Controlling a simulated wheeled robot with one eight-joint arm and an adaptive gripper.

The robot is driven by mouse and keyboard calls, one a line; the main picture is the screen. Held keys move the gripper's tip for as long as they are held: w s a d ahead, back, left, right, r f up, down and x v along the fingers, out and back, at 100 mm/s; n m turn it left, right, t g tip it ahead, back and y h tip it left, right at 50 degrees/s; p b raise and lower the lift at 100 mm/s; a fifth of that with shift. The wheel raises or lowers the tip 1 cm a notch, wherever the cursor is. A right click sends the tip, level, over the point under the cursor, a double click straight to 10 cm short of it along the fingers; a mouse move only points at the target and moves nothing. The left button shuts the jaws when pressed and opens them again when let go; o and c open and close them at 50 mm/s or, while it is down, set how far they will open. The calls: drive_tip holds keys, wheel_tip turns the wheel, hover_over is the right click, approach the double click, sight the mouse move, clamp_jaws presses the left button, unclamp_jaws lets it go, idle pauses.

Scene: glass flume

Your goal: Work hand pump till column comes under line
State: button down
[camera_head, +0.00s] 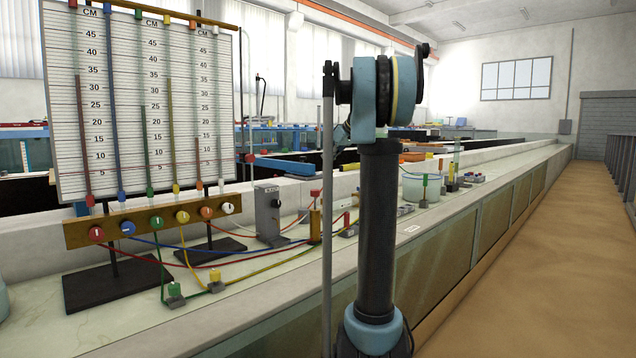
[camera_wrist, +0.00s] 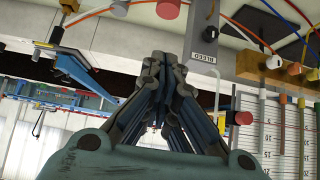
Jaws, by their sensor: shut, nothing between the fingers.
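The hand pump appears to be the brass cylinder with a red top (camera_head: 315,215) on the bench, right of the grey bleed box (camera_head: 268,212). In the wrist view, which is upside down, a red part (camera_wrist: 168,9) lies beyond my gripper; I cannot tell if it is the pump's top. My gripper (camera_wrist: 161,62) is shut and empty, with the bleed box (camera_wrist: 203,46) to its right. In the head view I cannot make the gripper out. The manometer board (camera_head: 125,110) holds several coloured columns. The blue one (camera_head: 108,80) stands highest. I cannot tell which line is meant.
A valve rail (camera_head: 150,221) with coloured knobs runs below the board. Loose coloured hoses (camera_head: 160,247) cross the bench to the fittings. A white vessel (camera_head: 413,188) stands farther along the bench. The floor aisle (camera_head: 535,250) at right is clear.

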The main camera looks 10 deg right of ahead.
hover_over(316, 190)
wheel_tip(316, 190, down, 7)
wheel_tip(316, 190, down, 3)
drive_tip(key=shift+f, duration=0.55)
drive_tip(key=shift+f, duration=2.55)
wheel_tip(316, 190, up, 4)
drive_tip(key=shift+w+r, duration=0.1)
drive_tip(key=v, duration=1)
